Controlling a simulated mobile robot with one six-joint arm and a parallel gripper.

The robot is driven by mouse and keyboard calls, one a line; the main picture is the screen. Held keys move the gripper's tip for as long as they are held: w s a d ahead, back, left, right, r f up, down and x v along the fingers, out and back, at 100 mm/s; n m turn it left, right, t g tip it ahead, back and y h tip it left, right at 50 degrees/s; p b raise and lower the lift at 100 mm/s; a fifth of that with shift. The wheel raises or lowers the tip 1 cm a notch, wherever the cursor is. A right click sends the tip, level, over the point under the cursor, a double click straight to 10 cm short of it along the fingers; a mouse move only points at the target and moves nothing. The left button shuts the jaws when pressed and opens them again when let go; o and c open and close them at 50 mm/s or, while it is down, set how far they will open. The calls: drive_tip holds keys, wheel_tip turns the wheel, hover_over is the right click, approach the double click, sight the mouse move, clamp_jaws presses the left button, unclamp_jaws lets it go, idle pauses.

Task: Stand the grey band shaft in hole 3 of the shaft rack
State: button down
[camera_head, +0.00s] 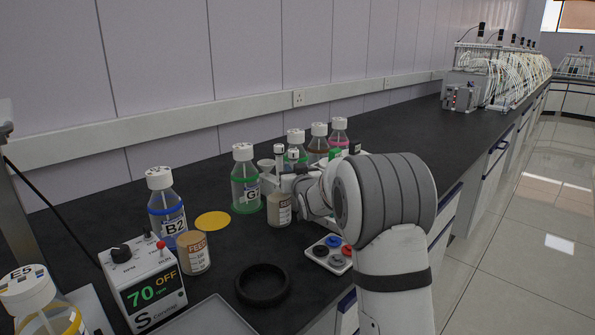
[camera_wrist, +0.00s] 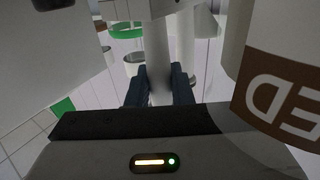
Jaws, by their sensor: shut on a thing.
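My gripper (camera_wrist: 160,90) is shut on a pale upright shaft (camera_wrist: 160,72), which stands between its dark finger pads in the wrist view. The shaft's grey band and lower end cannot be made out. In the head view my gripper (camera_head: 294,186) is beside a feed bottle (camera_head: 279,209), partly hidden by my wrist. White-topped shaft-like parts (camera_head: 279,150) rise just behind it, and I cannot tell which is the held one. Another pale post (camera_wrist: 187,45) stands behind the held shaft in the wrist view. The shaft rack and hole 3 cannot be clearly made out; my arm covers that area.
Bottle G (camera_head: 246,190) and a funnel (camera_head: 266,165) stand close left of my gripper. Bottle B2 (camera_head: 167,212), a second feed bottle (camera_head: 193,255) and a control box (camera_head: 145,285) are further left. A black ring (camera_head: 262,286) and a cap tray (camera_head: 318,257) lie in front.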

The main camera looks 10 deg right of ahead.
drive_tip(key=shift+f, duration=0.1)
drive_tip(key=c, duration=1.2)
unclamp_jaws()
drive_tip(key=s, duration=0.7)
drive_tip(key=shift+s+d, duration=0.35)
drive_tip(key=shift+s, duration=0.05)
